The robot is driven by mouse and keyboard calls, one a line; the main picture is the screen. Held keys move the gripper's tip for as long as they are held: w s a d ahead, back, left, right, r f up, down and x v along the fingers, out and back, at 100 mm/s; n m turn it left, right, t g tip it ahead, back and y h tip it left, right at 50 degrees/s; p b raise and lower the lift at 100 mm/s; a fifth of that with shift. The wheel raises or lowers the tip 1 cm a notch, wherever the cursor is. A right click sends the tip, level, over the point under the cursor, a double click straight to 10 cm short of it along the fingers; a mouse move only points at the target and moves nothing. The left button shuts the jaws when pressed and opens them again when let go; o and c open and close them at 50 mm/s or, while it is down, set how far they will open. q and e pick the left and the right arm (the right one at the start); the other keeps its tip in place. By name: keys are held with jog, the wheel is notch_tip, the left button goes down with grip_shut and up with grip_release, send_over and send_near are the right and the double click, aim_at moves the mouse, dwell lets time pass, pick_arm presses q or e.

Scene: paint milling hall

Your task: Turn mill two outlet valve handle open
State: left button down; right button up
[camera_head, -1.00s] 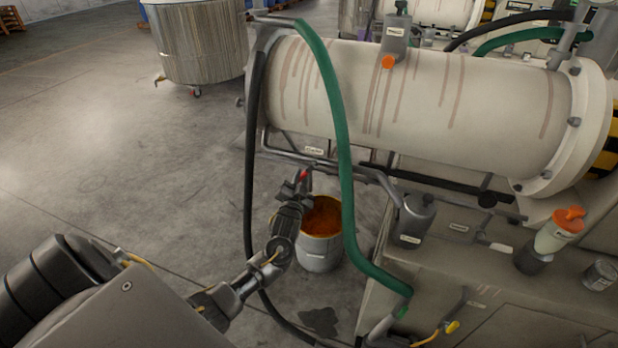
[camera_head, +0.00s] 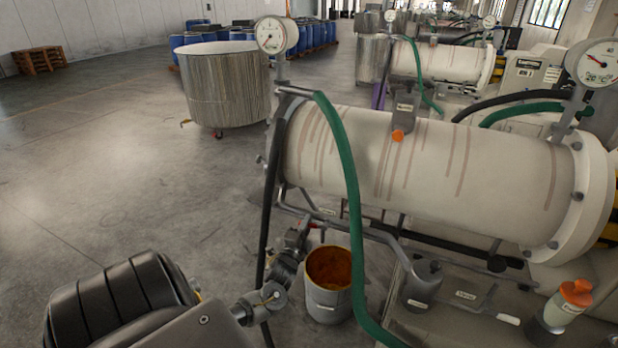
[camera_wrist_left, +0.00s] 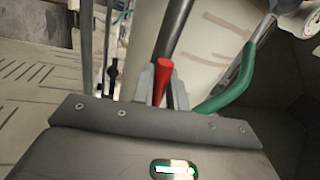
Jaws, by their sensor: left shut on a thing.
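The red valve handle (camera_wrist_left: 163,82) stands between the two fingers of my left gripper (camera_wrist_left: 160,90) in the left wrist view. In the head view my left gripper (camera_head: 297,238) is at the outlet pipe under the mill's left end, shut on the red handle, of which only a small bit (camera_head: 304,228) shows. The mill (camera_head: 420,165) is a long cream cylinder with reddish drips. The valve body is mostly hidden by the gripper. My right gripper is not in view.
An open bucket of orange paint (camera_head: 327,300) stands on the floor beside my left gripper. A green hose (camera_head: 350,190) hangs in front of the mill, and a dark hose (camera_head: 270,215) runs down at its left end. A large metal vat (camera_head: 228,85) stands behind left. The left floor is clear.

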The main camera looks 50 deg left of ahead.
pick_arm(q)
jog(key=shift+a+r+m, duration=0.1)
jog(key=shift+r+m, duration=0.25)
jog(key=shift+m, duration=0.35)
jog(key=shift+p, duration=0.3)
jog(key=c, duration=1.5)
grip_release()
jog(key=shift+s+d+f, duration=0.15)
jog(key=shift+s+d, duration=0.05)
jog(key=shift+s, duration=0.1)
jog(key=shift+b+v, duration=1.3)
jog(key=shift+v, duration=3.8)
jog(key=shift+a, duration=0.1)
